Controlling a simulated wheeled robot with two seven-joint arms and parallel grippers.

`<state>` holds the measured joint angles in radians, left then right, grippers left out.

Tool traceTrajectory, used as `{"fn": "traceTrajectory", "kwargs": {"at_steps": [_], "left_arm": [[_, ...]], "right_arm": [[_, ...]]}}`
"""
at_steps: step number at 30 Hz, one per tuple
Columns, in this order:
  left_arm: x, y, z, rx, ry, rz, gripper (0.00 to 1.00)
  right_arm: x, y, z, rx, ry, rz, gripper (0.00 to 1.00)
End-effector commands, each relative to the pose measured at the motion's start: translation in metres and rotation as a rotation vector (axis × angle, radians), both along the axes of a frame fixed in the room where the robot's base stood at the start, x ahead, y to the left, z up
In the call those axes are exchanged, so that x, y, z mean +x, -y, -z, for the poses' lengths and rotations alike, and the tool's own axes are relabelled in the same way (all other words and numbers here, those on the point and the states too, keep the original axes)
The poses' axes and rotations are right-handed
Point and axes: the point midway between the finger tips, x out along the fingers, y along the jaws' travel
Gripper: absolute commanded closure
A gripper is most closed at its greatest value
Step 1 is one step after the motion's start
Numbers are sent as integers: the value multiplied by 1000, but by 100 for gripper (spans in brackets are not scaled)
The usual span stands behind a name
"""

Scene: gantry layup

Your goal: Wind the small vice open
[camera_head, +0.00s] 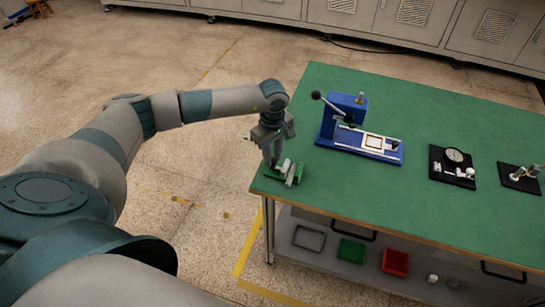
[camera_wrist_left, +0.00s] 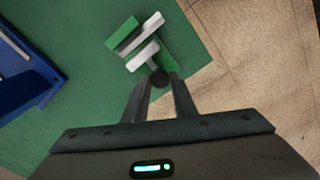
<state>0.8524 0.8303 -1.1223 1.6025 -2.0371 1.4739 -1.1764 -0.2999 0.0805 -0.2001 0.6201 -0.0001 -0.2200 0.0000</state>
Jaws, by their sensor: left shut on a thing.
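The small vice (camera_head: 285,174) is green with light grey jaws and sits at the left corner of the green-topped table (camera_head: 430,120). In the left wrist view the vice (camera_wrist_left: 124,33) shows beyond my fingertips, with a gap between its two pale jaws. My left gripper (camera_head: 272,158) is over the vice's near end. The contact itself is partly hidden by the fingers. My right gripper is not in view.
A blue lever press (camera_head: 345,118) stands right of the vice; its blue base also shows in the left wrist view (camera_wrist_left: 25,85). A dial gauge on a black plate (camera_head: 453,160) and another black-plate fixture (camera_head: 520,178) lie farther right. Trays (camera_head: 351,251) sit on the lower shelf.

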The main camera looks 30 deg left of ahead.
Motion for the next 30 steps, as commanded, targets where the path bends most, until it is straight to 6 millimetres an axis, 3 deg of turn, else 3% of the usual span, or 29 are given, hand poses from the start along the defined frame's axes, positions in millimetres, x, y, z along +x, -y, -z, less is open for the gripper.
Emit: {"fn": "traceTrajectory", "kwargs": {"at_steps": [18,30], "left_arm": [[1,0,3,-1,3,-473,98],[1,0,0,-1,3,-659,98]], "right_arm": [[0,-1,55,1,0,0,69],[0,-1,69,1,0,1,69]]}}
